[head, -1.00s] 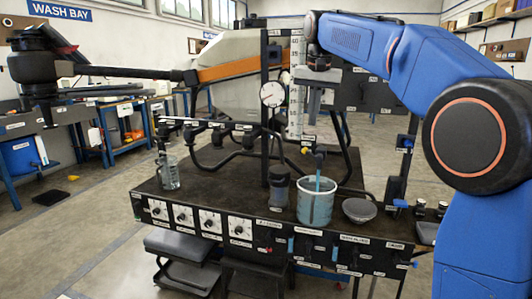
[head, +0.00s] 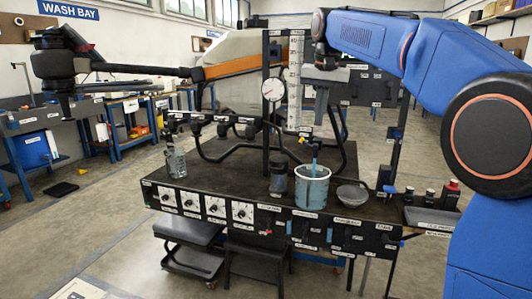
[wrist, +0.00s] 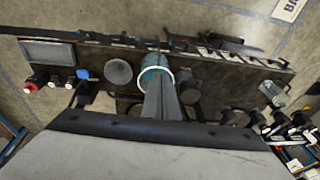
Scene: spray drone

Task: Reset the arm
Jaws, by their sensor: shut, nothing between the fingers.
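My blue arm (head: 400,50) reaches in from the right in the head view. My gripper (head: 320,118) points down above the black bench (head: 235,180), over the area of the bucket and apart from the bench top. In the wrist view my gripper (wrist: 158,85) shows as two grey fingers lying together, with nothing seen between them. The bucket (head: 311,190) of blue liquid stands below, and in the wrist view the bucket (wrist: 153,60) lies just past the fingertips.
A grey bowl (head: 352,195), a dark jar (head: 278,180) and a clear bottle (head: 176,163) stand on the bench. A round gauge (head: 272,89) and a white scale (head: 294,85) rise behind. A drone arm (head: 125,68) extends at left.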

